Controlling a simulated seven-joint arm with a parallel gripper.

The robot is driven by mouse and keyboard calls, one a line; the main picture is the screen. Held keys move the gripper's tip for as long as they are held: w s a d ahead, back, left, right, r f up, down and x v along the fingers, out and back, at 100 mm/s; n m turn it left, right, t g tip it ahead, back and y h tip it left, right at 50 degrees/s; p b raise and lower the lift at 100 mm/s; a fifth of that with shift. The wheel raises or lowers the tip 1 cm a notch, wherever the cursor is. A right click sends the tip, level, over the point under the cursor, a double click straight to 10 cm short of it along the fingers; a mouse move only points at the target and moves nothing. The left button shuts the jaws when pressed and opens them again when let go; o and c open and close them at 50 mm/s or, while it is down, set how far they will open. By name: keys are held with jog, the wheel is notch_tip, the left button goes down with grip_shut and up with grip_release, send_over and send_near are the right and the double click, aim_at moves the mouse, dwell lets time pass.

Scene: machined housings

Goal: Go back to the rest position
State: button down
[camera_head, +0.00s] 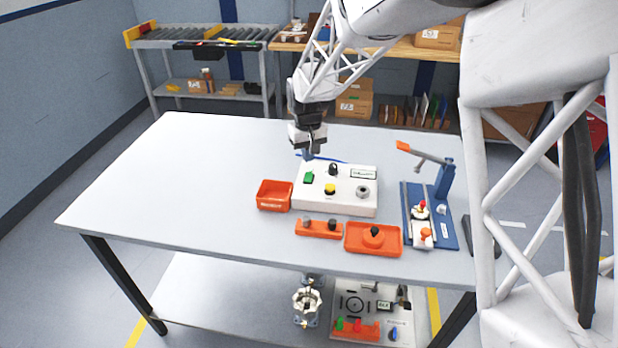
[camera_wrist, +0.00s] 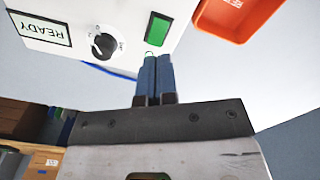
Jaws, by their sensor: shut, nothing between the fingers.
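My gripper (camera_head: 307,152) is above the back left part of the white control box in the head view. Its two blue fingers (camera_wrist: 155,75) lie side by side in the wrist view, shut with nothing between them. The white control box (camera_head: 345,205) stands on the table and carries a green button (camera_head: 309,177), a black knob (camera_head: 332,169), a yellow button (camera_head: 330,190), a grey round part and a small display. In the wrist view the fingertips show near the green button (camera_wrist: 157,30); I cannot tell whether they touch the box.
A red-orange bin (camera_head: 274,195) stands left of the box. An orange block (camera_head: 318,229), an orange tray (camera_head: 372,240) and a blue fixture with a lever (camera_head: 445,180) stand in front and to the right. The left of the white table (camera_head: 170,180) is clear.

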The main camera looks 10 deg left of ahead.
dwell(0.3)
jog(key=s+d+r+m+t, duration=0.1)
jog(key=s+d+r+m, duration=0.1)
jog(key=s+d+r, duration=0.65)
jog(key=s+d+r+m, duration=0.1)
jog(key=s+d+r, duration=0.4)
jog(key=s+d, duration=0.55)
jog(key=s+d+m, duration=0.1)
jog(key=s+d, duration=0.5)
jog(key=s, duration=0.4)
jog(key=s+d+m+t, duration=0.1)
jog(key=s+d+m, duration=0.1)
jog(key=s+d, duration=0.4)
jog(key=s, duration=0.5)
jog(key=shift+d+r+t, duration=0.2)
jog(key=shift+r+t, duration=0.05)
jog(key=shift+t, duration=0.05)
